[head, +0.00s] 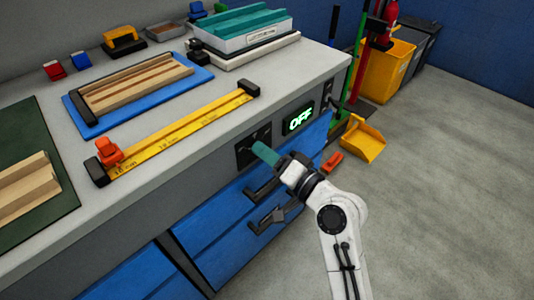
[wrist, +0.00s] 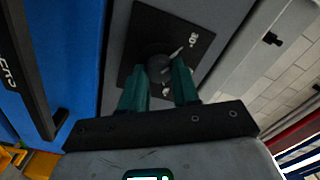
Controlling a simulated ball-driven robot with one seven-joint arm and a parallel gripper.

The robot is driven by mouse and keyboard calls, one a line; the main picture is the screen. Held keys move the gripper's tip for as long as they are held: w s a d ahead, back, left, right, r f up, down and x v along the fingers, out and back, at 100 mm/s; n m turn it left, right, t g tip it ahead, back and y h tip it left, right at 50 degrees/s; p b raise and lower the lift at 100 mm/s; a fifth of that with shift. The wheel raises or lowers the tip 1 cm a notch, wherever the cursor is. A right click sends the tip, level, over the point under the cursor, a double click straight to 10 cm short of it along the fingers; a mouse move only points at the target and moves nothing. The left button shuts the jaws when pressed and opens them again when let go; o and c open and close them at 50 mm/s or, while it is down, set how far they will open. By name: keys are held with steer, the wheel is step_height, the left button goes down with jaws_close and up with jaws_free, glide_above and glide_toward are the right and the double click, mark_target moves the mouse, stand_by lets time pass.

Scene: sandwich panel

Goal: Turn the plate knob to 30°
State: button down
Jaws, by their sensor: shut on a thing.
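The dark square plate (wrist: 150,28) is set in the grey front of the bench and has a "30°" label near one corner. The round dark knob (wrist: 159,65) sits on the plate. A pale mark lies between the knob and the label; I cannot tell if it belongs to the knob. My gripper (wrist: 167,72) has its teal fingers on either side of the knob, shut on it. In the head view my gripper (head: 258,148) reaches the plate (head: 242,155) from the right and hides the knob.
Blue drawers (head: 205,235) with dark handles (head: 262,190) lie below. The benchtop above holds a yellow ruler bar (head: 180,132) and a blue tray (head: 140,112). Open floor is at right, with a yellow dustpan (head: 362,140).

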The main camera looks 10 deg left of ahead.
steer(key=c, duration=0.8)
jaws_free()
steer(key=v, duration=1)
steer(key=shift+s+d+p, duration=0.3)
